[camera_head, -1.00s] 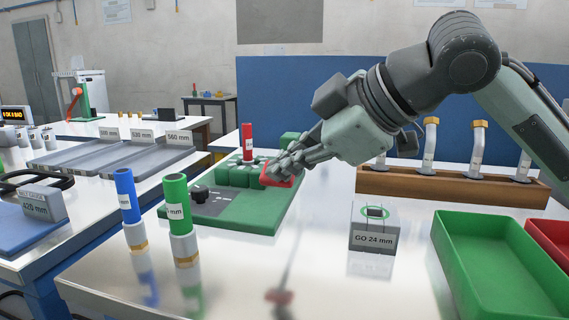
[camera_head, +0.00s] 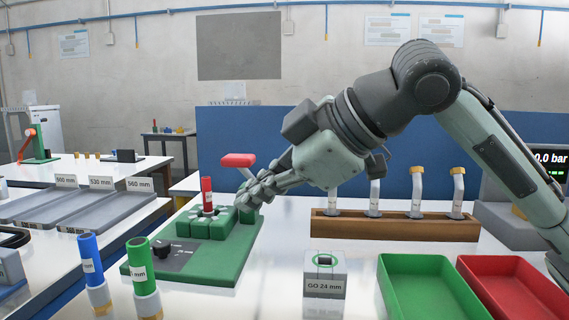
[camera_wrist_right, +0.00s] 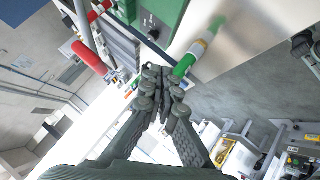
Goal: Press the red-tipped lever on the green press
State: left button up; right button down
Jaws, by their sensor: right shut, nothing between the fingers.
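The green press (camera_head: 215,262) stands on the white table left of centre, with several green blocks and an upright red tube (camera_head: 207,192) on it. Its lever is raised, and the red tip (camera_head: 238,160) stands above and behind my right gripper (camera_head: 243,203). The red tip also shows left of the fingers in the wrist view (camera_wrist_right: 90,57). The right gripper is shut and empty (camera_wrist_right: 163,75), low by the press's right rear blocks. It looks apart from the red tip; whether it touches a block cannot be told. The left gripper is out of view.
Blue (camera_head: 91,262) and green (camera_head: 141,268) tubes stand front left. A grey GO 24 mm block (camera_head: 325,285), a green tray (camera_head: 425,300) and a red tray (camera_head: 510,290) are at right. A wooden rack (camera_head: 400,227) stands behind. Table between press and block is clear.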

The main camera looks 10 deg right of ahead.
jog(key=v, duration=0.5)
jog(key=shift+d+r, duration=0.25)
jog(key=shift+r, duration=0.05)
jog(key=shift+s+f, duration=0.1)
jog(key=shift+s, duration=0.05)
